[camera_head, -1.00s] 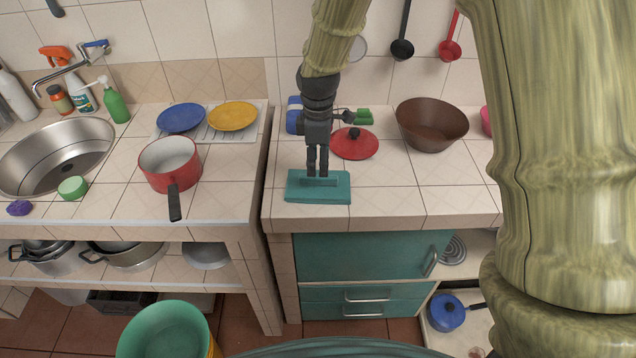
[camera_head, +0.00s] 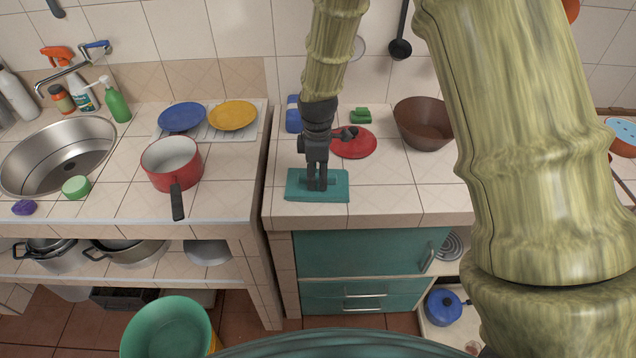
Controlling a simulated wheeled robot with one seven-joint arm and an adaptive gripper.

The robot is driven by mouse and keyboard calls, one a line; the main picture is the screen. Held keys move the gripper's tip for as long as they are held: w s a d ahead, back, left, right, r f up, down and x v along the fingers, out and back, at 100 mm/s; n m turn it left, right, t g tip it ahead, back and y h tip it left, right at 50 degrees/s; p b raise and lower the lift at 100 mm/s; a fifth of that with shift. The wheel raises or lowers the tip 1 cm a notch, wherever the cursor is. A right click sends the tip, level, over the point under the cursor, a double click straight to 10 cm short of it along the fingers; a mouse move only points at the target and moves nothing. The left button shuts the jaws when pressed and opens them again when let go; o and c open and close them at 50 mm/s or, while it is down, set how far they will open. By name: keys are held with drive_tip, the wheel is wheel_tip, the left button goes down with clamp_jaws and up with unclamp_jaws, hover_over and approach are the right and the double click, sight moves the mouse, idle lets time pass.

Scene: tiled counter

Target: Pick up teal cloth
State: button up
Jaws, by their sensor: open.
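The teal cloth (camera_head: 334,187) lies flat and folded near the front left corner of the right-hand tiled counter. My gripper (camera_head: 317,186) points straight down at the cloth, with its dark fingertips at or just above the cloth's middle. The fingers are open with a narrow gap between them. I cannot tell whether they touch the cloth. The part of the cloth behind the fingers is hidden.
A red lid (camera_head: 355,143) lies just behind my gripper, with a green item (camera_head: 361,116) and a blue item (camera_head: 293,114) further back. A brown bowl (camera_head: 422,125) stands to the right. A gap separates this counter from the left one, with a red pot (camera_head: 171,165).

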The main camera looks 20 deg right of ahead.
clamp_jaws()
drive_tip(key=shift+r+b, duration=0.5)
drive_tip(key=shift+r, duration=0.35)
drive_tip(key=shift+s+a+r+b, duration=0.15)
drive_tip(key=shift+r+b, duration=0.1)
drive_tip(key=shift+r, duration=0.2)
drive_tip(key=shift+a+r+b, duration=0.1)
drive_tip(key=shift+r+b, duration=0.15)
drive_tip(key=shift+r, duration=0.2)
drive_tip(key=s+a+r+b, duration=0.1)
drive_tip(key=s+a+b, duration=0.2)
drive_tip(key=s+a, duration=0.7)
drive_tip(key=shift+a+r+b, duration=0.3)
drive_tip(key=shift+a, duration=0.5)
